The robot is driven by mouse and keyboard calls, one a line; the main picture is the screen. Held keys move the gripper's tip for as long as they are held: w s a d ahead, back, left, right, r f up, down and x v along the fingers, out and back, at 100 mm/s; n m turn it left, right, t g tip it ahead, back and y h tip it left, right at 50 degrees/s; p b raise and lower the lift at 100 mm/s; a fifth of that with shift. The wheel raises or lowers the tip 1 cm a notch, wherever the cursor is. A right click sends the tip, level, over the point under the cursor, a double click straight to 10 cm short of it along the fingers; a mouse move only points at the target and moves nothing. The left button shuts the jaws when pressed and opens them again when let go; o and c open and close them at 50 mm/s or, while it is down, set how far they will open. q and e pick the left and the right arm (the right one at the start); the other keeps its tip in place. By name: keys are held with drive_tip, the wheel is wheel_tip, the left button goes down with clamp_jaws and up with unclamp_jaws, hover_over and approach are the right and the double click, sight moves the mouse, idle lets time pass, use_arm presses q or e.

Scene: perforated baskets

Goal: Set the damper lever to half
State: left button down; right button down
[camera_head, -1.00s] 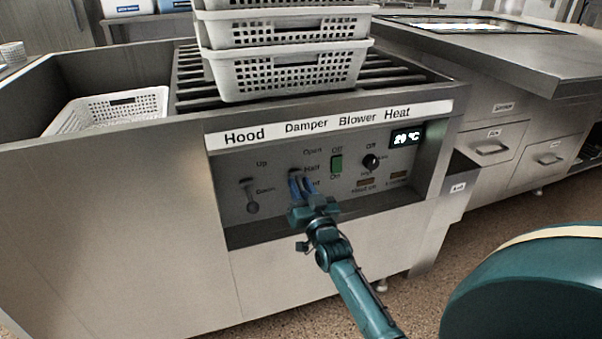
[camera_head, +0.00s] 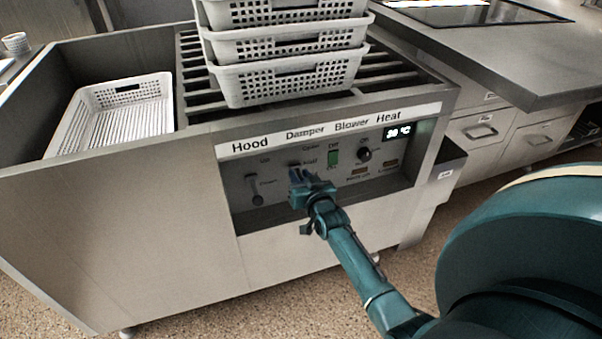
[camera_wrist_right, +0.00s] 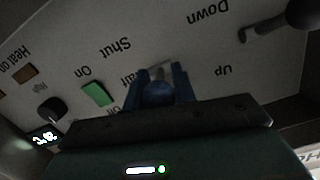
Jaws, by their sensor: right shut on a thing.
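The control panel (camera_head: 408,181) on the front of the steel unit carries a damper lever with Open, Half and Shut marks. My right gripper (camera_head: 298,172) is at the Damper slot, beside the Half mark (camera_head: 309,161), and hides most of the lever in the head view. In the right wrist view, the picture is upside down and the damper lever's rounded end (camera_wrist_right: 158,92) sits between the two blue fingers, which are shut on it. The Half label there is partly covered by a finger. The lever's exact setting is hard to tell. My left gripper is not in view.
The hood lever (camera_head: 256,190) is left of the damper, pointing down. The green blower switch (camera_head: 333,157) and black heat knob (camera_head: 364,154) are close on the right. Stacked white baskets (camera_head: 290,81) stand on the rack above; another basket (camera_head: 125,88) lies left.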

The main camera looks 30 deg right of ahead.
drive_tip(key=shift+f, duration=0.1)
drive_tip(key=c, duration=1.2)
unclamp_jaws()
drive_tip(key=shift+o, duration=0.2)
drive_tip(key=shift+s, duration=0.1)
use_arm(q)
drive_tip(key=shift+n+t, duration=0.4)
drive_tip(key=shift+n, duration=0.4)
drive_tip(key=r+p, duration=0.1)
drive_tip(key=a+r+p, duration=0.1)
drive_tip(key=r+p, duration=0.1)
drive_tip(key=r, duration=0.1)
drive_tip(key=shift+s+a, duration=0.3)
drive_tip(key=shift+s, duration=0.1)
use_arm(e)
drive_tip(key=v, duration=1.3)
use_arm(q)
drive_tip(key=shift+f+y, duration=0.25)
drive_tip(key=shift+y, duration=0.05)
